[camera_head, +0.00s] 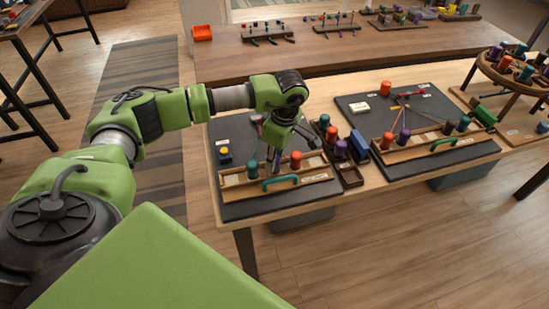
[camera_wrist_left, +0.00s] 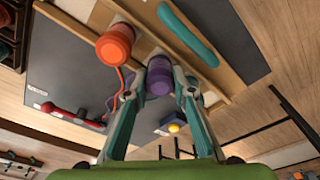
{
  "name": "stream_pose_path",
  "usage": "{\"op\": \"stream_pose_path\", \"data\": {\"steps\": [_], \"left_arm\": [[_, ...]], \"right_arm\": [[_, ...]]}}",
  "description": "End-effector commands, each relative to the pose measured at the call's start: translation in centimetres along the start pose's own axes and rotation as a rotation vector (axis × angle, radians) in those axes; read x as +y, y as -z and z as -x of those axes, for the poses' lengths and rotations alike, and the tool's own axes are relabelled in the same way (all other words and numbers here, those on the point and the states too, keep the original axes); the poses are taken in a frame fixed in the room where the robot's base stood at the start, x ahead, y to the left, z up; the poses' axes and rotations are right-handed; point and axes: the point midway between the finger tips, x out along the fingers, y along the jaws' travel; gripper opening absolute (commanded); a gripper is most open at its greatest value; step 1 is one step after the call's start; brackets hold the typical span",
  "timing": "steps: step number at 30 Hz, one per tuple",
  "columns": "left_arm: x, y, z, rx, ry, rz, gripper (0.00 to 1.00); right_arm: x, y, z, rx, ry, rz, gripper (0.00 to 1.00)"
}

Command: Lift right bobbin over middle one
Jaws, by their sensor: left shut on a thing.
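My left gripper (camera_head: 273,160) is above the long wooden rack (camera_head: 315,180) on the near left board. In the left wrist view my left gripper (camera_wrist_left: 160,78) is shut on a purple bobbin (camera_wrist_left: 158,77), which sits between the fingertips. An orange bobbin (camera_wrist_left: 115,43) is beside it, with a red cord running from it. In the head view the orange bobbin (camera_head: 296,160) stands at the right of the gripper and a teal bobbin (camera_head: 253,168) at its left. The held bobbin is mostly hidden in the head view. My right gripper is not in view.
A teal handle (camera_head: 281,182) is on the rack's front. A yellow-topped blue piece (camera_head: 224,155) is on the board at the left. A tray of spare bobbins (camera_head: 341,150) stands close at the right. A second braiding board (camera_head: 435,157) lies beyond it.

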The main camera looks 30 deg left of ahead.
Motion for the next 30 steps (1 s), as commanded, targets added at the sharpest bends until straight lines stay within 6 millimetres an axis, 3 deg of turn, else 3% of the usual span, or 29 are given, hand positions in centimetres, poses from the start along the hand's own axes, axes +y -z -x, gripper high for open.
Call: {"op": "stream_pose_path", "data": {"steps": [14, 15, 17, 30], "left_arm": [[0.00, -0.08, -0.45, 0.000, 0.000, 0.000, 0.02], [0.00, -0.08, -0.45, 0.000, 0.000, 0.000, 0.29], [0.00, -0.08, -0.45, 0.000, 0.000, 0.000, 0.43], [0.07, -0.08, 0.28, 0.000, -0.002, 0.000, 0.43]], "right_arm": [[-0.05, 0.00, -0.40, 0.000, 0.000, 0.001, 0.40], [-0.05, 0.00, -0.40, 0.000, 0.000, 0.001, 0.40], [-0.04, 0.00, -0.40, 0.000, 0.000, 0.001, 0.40], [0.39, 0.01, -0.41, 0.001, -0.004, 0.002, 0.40]]}}
